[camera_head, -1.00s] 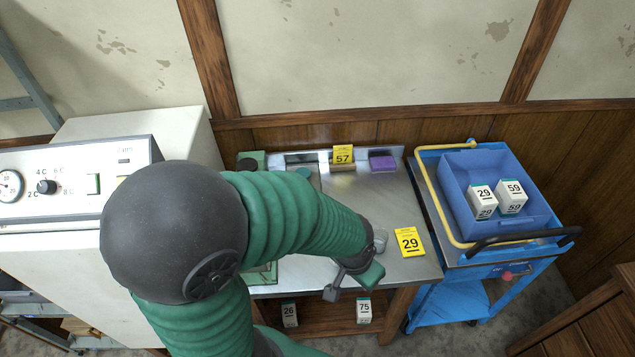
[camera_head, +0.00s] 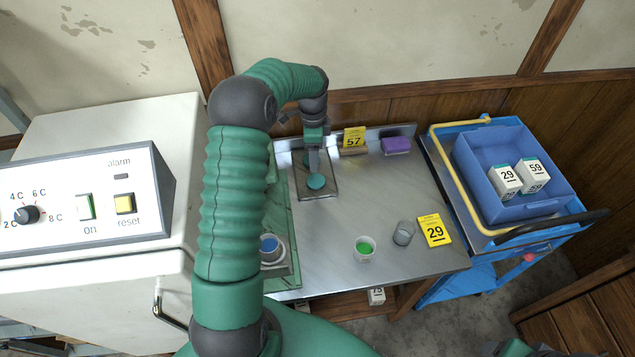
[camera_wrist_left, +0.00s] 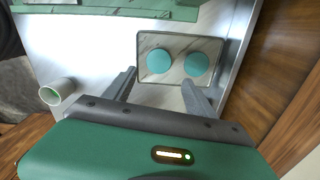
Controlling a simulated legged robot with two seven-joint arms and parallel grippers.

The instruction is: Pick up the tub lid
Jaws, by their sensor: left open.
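Two round teal lids lie on a small grey-rimmed tray (camera_head: 325,193) at the back left of the metal bench. The wrist view shows both, left (camera_wrist_left: 158,61) and right (camera_wrist_left: 196,63). My left gripper (camera_head: 313,165) points down over the tray, open and empty. In the wrist view its fingertips (camera_wrist_left: 159,77) are spread, with the left lid between them in the picture. Contact cannot be judged. A green and dark part shows at the head view's bottom right; I cannot tell whether it is my right gripper.
A white tub with green contents (camera_head: 364,252), a grey cup (camera_head: 403,233) and yellow card 29 (camera_head: 435,230) stand at the bench front. Yellow card 57 (camera_head: 354,139) and a purple block (camera_head: 397,146) are at the back. A blue cart (camera_head: 480,230) stands right.

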